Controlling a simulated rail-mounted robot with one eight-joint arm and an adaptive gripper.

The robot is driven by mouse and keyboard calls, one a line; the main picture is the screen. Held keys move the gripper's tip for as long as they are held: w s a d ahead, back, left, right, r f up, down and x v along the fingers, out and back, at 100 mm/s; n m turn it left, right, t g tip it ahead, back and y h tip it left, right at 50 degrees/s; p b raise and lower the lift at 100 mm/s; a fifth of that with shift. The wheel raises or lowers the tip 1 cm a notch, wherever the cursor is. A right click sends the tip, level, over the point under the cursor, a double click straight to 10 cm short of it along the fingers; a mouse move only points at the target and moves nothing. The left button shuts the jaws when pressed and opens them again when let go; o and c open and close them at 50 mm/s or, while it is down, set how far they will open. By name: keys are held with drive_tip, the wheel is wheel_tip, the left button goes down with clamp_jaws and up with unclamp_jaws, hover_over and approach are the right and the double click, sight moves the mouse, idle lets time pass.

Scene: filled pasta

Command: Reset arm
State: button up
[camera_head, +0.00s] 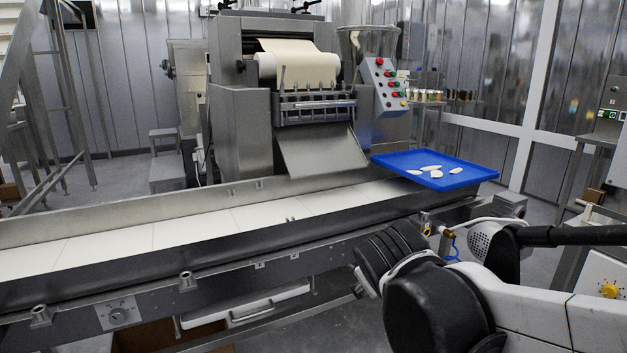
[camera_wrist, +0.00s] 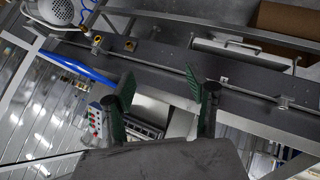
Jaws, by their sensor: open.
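My gripper (camera_wrist: 162,110) shows in the wrist view with two dark green fingers spread apart. It is open and nothing is between the fingers. In the head view my arm fills the lower right, in front of the conveyor, and the fingers cannot be made out there. The wrist view looks across the side of the conveyor frame at a slant, with the pasta machine beyond.
The white conveyor belt (camera_head: 150,238) runs along the front of the pasta machine (camera_head: 240,110). A blue tray (camera_head: 465,172) with several pale pasta pieces (camera_head: 432,169) sits at its right end. A red-and-green button panel (camera_head: 384,87) is above. A cardboard box (camera_wrist: 287,20) lies below the conveyor.

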drive_tip(key=s+d+f+m+g, duration=0.1)
drive_tip(key=s+d+m, duration=0.15)
drive_tip(key=s, duration=0.35)
drive_tip(key=s+d+f+m+y, duration=0.1)
drive_tip(key=s+d+m, duration=0.15)
drive_tip(key=s, duration=0.25)
drive_tip(key=s+d+f+m+g, duration=0.1)
drive_tip(key=s+d, duration=0.2)
drive_tip(key=s, duration=0.3)
wheel_tip(320, 180, up, 18)
drive_tip(key=p, duration=1.8)
drive_tip(key=shift+f, duration=0.15)
drive_tip(key=shift+a, duration=0.1)
